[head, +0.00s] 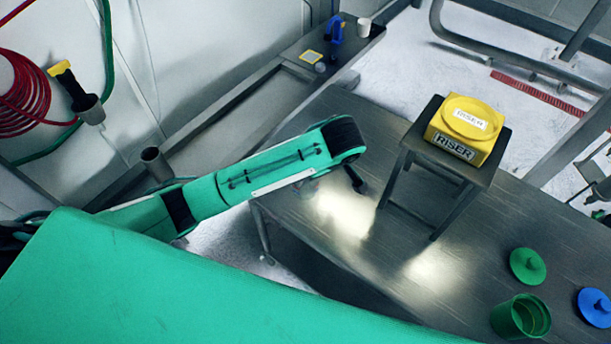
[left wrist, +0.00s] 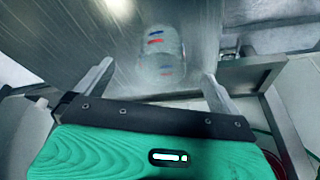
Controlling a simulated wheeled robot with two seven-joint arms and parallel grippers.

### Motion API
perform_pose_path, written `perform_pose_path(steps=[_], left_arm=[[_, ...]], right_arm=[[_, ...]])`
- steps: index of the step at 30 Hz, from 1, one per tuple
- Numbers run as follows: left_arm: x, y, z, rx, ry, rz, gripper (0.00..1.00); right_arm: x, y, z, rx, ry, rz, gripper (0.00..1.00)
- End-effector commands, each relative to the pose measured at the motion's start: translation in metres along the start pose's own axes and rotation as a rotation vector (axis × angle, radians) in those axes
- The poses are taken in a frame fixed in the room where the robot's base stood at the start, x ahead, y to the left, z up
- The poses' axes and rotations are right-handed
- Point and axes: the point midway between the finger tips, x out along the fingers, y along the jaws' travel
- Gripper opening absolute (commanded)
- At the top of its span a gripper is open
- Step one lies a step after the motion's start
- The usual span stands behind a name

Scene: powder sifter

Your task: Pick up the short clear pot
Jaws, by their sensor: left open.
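The short clear pot (left wrist: 160,55) shows in the left wrist view on the metal table, see-through, with small blue and red marks on it. My left gripper (left wrist: 157,72) is open, with one finger on each side of the view and the pot between and just beyond the fingertips. Nothing is held. I cannot tell whether a finger touches the pot. In the head view my left arm reaches over the table's near left edge and mostly hides the pot and the gripper. My right gripper is in neither view.
A yellow riser block (head: 466,128) sits on a dark stand (head: 437,165) on the metal table (head: 400,275). A green lid (head: 527,266), a green pot (head: 520,317) and a blue lid (head: 595,307) are at the lower right.

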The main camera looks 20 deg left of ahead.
Motion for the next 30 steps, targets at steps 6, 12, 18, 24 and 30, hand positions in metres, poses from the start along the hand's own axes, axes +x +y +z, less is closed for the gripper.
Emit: perform_pose_path(steps=[6, 12, 18, 24, 30], left_arm=[[-0.011, 0.003, -0.020, -0.095, 0.060, -0.043, 1.00], [0.011, 0.002, -0.019, -0.103, 0.060, -0.046, 1.00], [0.042, -0.001, -0.024, -0.102, 0.062, -0.048, 1.00], [0.067, -0.002, -0.027, -0.101, 0.063, -0.046, 1.00], [0.077, -0.004, -0.028, -0.099, 0.063, -0.047, 1.00]], right_arm=[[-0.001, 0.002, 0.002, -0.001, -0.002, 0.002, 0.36], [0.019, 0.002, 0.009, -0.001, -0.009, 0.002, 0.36], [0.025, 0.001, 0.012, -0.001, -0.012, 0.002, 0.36], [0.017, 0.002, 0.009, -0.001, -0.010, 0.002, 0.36], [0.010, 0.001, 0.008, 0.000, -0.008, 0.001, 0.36]])
